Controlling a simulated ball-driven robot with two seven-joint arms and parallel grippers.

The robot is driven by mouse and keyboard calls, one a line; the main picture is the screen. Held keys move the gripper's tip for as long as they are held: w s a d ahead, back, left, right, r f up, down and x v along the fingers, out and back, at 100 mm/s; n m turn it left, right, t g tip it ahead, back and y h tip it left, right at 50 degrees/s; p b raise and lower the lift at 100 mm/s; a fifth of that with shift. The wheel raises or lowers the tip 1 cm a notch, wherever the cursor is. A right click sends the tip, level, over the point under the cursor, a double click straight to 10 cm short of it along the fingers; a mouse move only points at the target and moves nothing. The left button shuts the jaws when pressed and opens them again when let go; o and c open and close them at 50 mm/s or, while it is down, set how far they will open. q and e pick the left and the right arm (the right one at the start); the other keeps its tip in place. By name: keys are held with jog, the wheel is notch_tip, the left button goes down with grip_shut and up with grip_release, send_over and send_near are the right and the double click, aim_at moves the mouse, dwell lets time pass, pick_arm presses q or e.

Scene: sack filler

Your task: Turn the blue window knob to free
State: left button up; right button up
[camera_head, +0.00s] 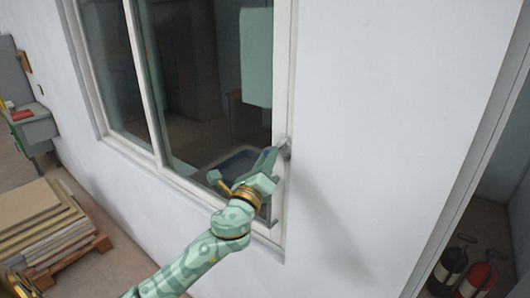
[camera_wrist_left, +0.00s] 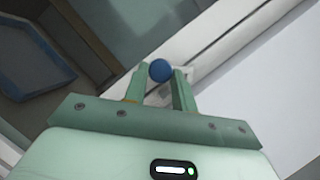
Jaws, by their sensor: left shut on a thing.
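The blue knob (camera_wrist_left: 160,70) shows in the left wrist view as a round ball between my fingertips, against the pale window frame. My left gripper (camera_wrist_left: 159,80) is shut on it, with one green finger on either side. In the head view my left gripper (camera_head: 278,158) reaches up to the right side of the window frame (camera_head: 284,75), and the knob is mostly hidden there by the hand. The knob's turned position cannot be told. My right gripper is not in view.
The window (camera_head: 195,85) is set in a white wall (camera_head: 390,100). A blue tray (camera_head: 235,163) shows through the glass. A pallet of boards (camera_head: 45,225) stands at lower left. Red and black extinguishers (camera_head: 478,279) stand beyond the doorway at lower right.

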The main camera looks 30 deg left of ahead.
pick_arm(q)
jog(key=shift+d+r+n+g+y+p, duration=0.15)
jog(key=shift+n+g+y+p, duration=0.3)
jog(key=shift+n+p, duration=1.05)
jog(key=shift+r+n+g+y+p, duration=0.2)
jog(key=shift+n+g+p, duration=0.5)
jog(key=shift+n+p, duration=0.85)
jog(key=shift+d+r+n+g+y+p, duration=0.1)
jog(key=shift+n+g+y+p, duration=0.35)
jog(key=shift+n+p, duration=1.05)
jog(key=shift+f, duration=0.1)
jog(key=o, duration=1)
jog(key=shift+b+v, duration=1.95)
jog(key=shift+v, duration=6.25)
